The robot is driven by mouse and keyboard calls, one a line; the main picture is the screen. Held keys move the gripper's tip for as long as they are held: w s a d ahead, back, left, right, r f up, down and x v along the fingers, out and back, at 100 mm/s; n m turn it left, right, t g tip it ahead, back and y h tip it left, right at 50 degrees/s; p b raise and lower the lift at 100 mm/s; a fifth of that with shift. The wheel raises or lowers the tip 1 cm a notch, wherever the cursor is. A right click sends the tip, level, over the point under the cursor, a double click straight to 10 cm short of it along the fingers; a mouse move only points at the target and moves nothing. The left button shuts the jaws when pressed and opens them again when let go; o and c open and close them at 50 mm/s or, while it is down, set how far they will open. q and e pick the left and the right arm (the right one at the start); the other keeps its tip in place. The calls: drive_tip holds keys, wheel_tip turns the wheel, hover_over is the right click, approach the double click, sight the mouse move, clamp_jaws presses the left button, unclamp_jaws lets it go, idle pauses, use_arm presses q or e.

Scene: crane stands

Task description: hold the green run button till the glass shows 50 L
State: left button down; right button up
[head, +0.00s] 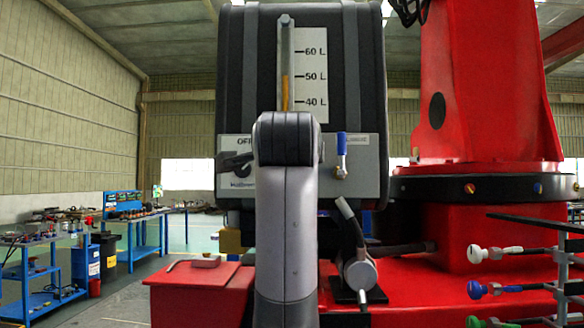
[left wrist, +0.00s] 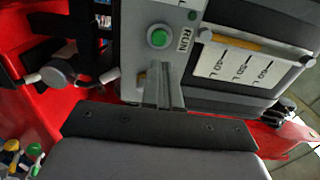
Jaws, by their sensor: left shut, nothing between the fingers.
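The black tank (head: 355,70) stands ahead with an upright sight glass (head: 285,40) on its face. The amber column (head: 285,92) in the glass tops out at about the 50 L mark in the head view. The green run button (left wrist: 159,38) sits on a grey panel beside the word RUN in the left wrist view; my arm hides it in the head view. My left gripper (left wrist: 158,70) is shut and empty, its tips just below the button in that picture. A small gap seems to show; contact is not clear. My right gripper is in neither view.
A dark selector handle (head: 237,162) is left of my arm, and a blue-handled valve (head: 341,150) is to its right. A red crane column (head: 480,90) rises at right. Levers with coloured knobs (head: 476,290) stand lower right. Blue workbenches (head: 140,225) stand far left.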

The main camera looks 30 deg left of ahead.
use_arm(q)
drive_tip(key=shift+v, duration=1.6)
drive_tip(key=shift+r, duration=0.1)
